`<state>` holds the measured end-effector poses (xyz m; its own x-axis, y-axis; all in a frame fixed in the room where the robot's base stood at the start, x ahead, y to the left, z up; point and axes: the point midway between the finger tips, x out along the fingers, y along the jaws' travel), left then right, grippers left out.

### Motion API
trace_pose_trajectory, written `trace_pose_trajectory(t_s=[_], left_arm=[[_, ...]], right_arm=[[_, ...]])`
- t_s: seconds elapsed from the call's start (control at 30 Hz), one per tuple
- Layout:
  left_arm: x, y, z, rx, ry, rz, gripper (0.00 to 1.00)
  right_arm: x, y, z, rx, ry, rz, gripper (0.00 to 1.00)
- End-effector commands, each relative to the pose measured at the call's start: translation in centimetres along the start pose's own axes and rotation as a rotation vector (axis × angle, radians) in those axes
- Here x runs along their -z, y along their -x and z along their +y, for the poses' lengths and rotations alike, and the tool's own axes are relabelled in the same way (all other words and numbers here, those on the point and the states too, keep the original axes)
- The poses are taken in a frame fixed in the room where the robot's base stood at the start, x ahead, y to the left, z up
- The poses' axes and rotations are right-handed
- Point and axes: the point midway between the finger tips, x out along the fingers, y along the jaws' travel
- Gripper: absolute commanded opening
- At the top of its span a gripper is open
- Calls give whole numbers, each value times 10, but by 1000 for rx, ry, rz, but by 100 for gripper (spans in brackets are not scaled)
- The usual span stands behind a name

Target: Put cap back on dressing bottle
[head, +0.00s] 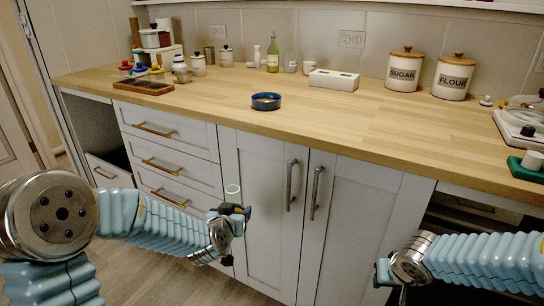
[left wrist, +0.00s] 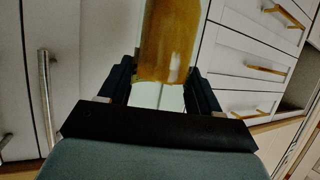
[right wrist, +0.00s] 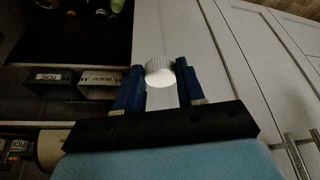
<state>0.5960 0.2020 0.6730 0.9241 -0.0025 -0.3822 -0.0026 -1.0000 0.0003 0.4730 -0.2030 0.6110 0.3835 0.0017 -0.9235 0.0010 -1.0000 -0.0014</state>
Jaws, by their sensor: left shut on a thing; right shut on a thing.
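My left gripper (head: 236,212) is in front of the cabinet doors, below the counter edge. In the left wrist view (left wrist: 160,82) it is shut on the dressing bottle (left wrist: 170,40), clear glass with amber dressing inside. In the head view only a pale round rim of the bottle (head: 232,188) shows above the gripper; the rest is hidden. My right gripper (head: 386,276) is low at the right, apart from the bottle. In the right wrist view (right wrist: 159,88) it is shut on a white ribbed cap (right wrist: 160,72) between its fingertips.
The wooden counter (head: 370,125) is behind both grippers. A blue bowl (head: 266,101), a white box (head: 334,80), a green bottle (head: 273,55) and sugar (head: 405,72) and flour (head: 453,78) canisters stand on it. Open shelves with labelled bins (right wrist: 100,82) are near my right gripper.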

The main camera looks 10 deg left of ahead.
Motion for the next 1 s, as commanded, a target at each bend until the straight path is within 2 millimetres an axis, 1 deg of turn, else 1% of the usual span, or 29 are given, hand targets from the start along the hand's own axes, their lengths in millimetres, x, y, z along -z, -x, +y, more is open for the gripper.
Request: trace_pose_trajectory(t_s=[0.07,0.17,0.27,0.7,0.83,1.0], left_arm=[[-3,0,3,-12,-6,0,1],[-14,1,13,-51,-23,-2,1],[-32,3,28,-116,-50,-4,1],[-123,15,117,-476,-194,-4,1],[-143,18,137,-559,-227,-3,1],[-159,20,153,-625,-257,0,1]], right_arm=[[0,0,0,0,0,0,11],[0,0,0,0,0,0,11],[0,0,0,0,0,0,11],[0,0,0,0,0,0,11],[0,0,0,0,0,0,11],[0,0,0,0,0,0,11]])
